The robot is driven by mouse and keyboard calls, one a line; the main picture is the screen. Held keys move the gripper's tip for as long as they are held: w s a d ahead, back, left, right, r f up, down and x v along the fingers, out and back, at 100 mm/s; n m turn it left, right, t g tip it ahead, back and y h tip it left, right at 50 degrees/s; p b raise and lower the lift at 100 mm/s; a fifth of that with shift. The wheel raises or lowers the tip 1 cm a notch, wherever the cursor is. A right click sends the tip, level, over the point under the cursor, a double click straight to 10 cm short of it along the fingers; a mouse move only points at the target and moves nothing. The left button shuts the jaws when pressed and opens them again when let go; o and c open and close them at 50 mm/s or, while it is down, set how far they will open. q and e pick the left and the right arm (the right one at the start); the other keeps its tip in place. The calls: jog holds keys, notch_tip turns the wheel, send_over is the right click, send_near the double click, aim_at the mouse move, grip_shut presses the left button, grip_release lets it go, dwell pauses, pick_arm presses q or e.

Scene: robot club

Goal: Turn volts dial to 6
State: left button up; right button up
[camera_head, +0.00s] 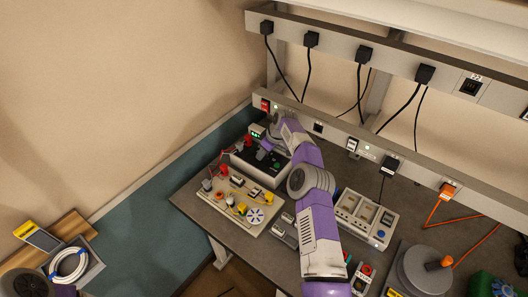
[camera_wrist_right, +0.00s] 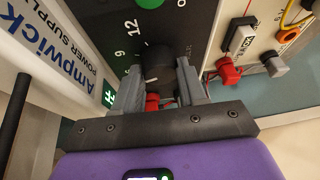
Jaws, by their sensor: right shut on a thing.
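The power supply (camera_head: 258,168), a dark box with a green lit display (camera_head: 256,131), stands at the back left of the bench. In the right wrist view its dark face (camera_wrist_right: 205,22) carries the volts dial (camera_wrist_right: 158,62), a black round knob. White numbers 12, 9 and 6 run along the knob's left side. My right gripper (camera_wrist_right: 160,82) is shut on the knob, one finger on each side. In the head view this gripper (camera_head: 266,150) is over the supply and the arm hides part of it. The knob's pointer is not clear. The green display digits (camera_wrist_right: 109,95) are only partly readable.
A beige circuit board (camera_head: 230,205) with red leads lies in front of the supply. A grey socket unit (camera_head: 363,218) stands right of my right arm. A socket rail with plugs and hanging cords runs behind. A tray with a white cable coil (camera_head: 68,266) is at lower left.

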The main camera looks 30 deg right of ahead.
jog(key=o, duration=1)
jog(key=shift+o, duration=0.2)
jog(key=v, duration=0.7)
jog(key=shift+r, duration=0.3)
